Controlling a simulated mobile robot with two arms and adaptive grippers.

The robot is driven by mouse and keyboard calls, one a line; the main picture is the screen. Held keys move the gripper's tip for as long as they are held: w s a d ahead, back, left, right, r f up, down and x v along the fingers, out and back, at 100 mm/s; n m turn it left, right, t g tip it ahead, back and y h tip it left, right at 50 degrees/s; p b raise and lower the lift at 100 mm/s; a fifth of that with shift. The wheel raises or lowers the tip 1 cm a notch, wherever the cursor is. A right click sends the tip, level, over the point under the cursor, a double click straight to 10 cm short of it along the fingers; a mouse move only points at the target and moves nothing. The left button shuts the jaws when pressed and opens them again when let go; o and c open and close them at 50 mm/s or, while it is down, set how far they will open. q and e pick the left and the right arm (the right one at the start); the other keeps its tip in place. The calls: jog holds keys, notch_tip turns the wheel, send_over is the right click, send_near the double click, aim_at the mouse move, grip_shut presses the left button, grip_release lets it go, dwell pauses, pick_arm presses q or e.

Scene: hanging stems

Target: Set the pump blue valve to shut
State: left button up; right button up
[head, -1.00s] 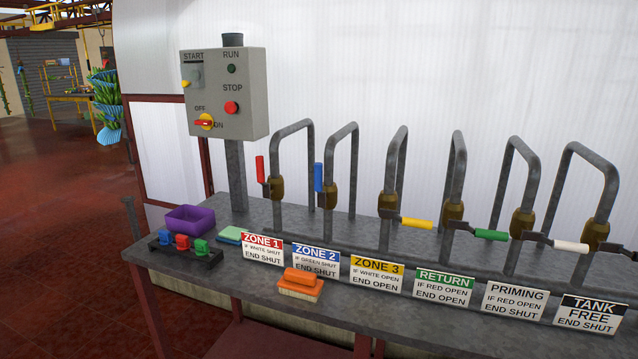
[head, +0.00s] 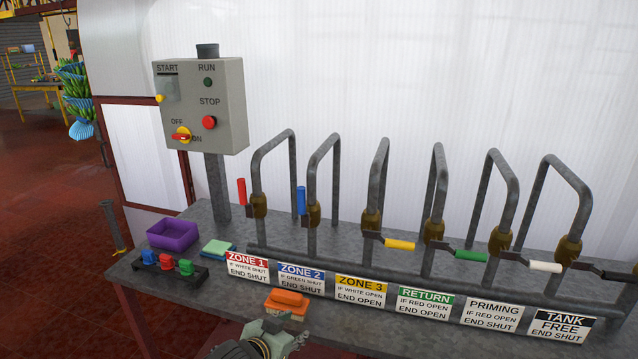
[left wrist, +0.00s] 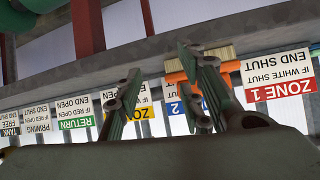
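The blue valve handle (head: 301,200) stands upright beside its brass valve body on the second pipe from the left, behind the ZONE 2 sign (head: 301,278). That sign reads "IF GREEN SHUT, END SHUT". The green handle (head: 471,255) lies sideways, pointing right. My left gripper (head: 287,335) is low at the front of the bench, well below and apart from the blue handle. In the left wrist view its fingers (left wrist: 163,88) are spread with nothing held between them; the signs appear upside down behind. My right gripper is not in view.
The red handle (head: 241,191) is upright; yellow (head: 399,244), white (head: 545,266) and black handles lie sideways. An orange brush (head: 287,301) lies close beyond my left gripper. A purple bin (head: 172,236) and control box (head: 202,105) stand left.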

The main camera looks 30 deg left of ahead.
pick_arm(q)
jog(key=w+a+r+t, duration=0.2)
jog(key=w+a+r, duration=0.15)
jog(key=r, duration=0.55)
jog(key=w+a+r+t, duration=0.2)
jog(key=w+r+t, duration=0.15)
jog(key=r, duration=0.55)
jog(key=t, duration=0.1)
send_near(299, 195)
jog(key=w, duration=0.4)
jog(key=shift+h, duration=0.3)
jog(key=w, duration=0.1)
jog(key=w+p, duration=0.1)
jog(key=w, duration=0.1)
jog(key=w+p, duration=0.1)
jog(key=w, duration=0.1)
jog(key=shift+w+a, duration=0.15)
jog(key=shift+a, duration=0.25)
jog(key=shift+w+f+p, duration=0.25)
jog(key=shift+w+p, duration=0.2)
jog(key=shift+w, duration=0.5)
jog(key=shift+c, duration=0.5)
grip_shut()
